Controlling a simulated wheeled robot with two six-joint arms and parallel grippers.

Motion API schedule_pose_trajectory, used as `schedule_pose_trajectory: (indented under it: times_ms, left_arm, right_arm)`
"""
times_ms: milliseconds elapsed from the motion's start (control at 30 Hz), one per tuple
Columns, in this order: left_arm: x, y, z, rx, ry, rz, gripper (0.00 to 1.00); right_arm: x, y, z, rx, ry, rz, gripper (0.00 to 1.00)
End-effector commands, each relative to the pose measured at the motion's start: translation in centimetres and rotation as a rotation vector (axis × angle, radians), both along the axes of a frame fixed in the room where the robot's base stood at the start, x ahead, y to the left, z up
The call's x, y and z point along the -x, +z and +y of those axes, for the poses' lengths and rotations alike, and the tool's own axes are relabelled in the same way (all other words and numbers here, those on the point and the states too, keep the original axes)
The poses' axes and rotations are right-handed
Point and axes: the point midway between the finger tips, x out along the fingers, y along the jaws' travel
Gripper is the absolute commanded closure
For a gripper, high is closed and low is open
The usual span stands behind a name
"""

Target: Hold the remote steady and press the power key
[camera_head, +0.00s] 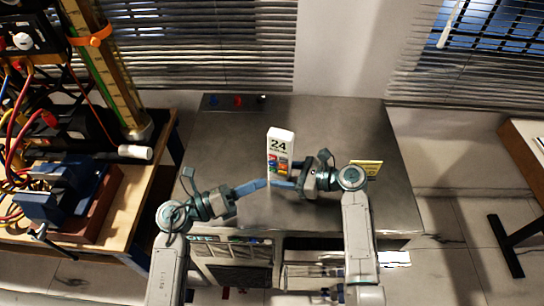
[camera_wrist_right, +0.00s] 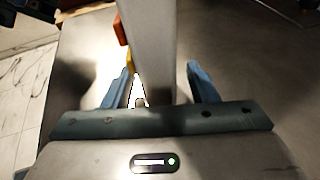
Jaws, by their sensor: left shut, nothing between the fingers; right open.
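The remote (camera_head: 281,146) stands upright on the grey metal table, a white slab with "24" on its upper front and coloured keys below. In the right wrist view the remote (camera_wrist_right: 151,45) shows as a pale upright bar between the fingers, with orange and yellow keys at its left edge. My right gripper (camera_head: 283,183) is open around the lower part of the remote, with a gap visible on the right in its wrist view. My left gripper (camera_head: 263,184) is shut and empty, its tips just in front and left of the remote's lower end. Which key is power I cannot tell.
The metal table (camera_head: 365,130) has free room behind and to the right of the remote. A small yellow sign (camera_head: 367,167) is behind my right wrist. Small coloured knobs (camera_head: 238,101) sit at the back edge. A cluttered wooden bench (camera_head: 130,210) stands at left.

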Motion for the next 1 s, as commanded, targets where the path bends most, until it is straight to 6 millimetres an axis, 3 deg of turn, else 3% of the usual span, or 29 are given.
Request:
schedule_pose_trajectory:
  times_ms: [533,700,1000]
  left_arm:
    - [0.0,0.0,0.0,0.000,0.000,0.000,1.00]
    - [0.0,0.0,0.0,0.000,0.000,0.000,1.00]
    - [0.0,0.0,0.0,0.000,0.000,0.000,1.00]
  right_arm:
    - [2.8,2.7,-9.0,0.005,0.000,0.001,0.47]
    - [3.2,3.3,-10.4,0.002,0.000,0.000,0.47]
    - [3.3,3.4,-10.8,0.000,0.000,0.000,0.47]
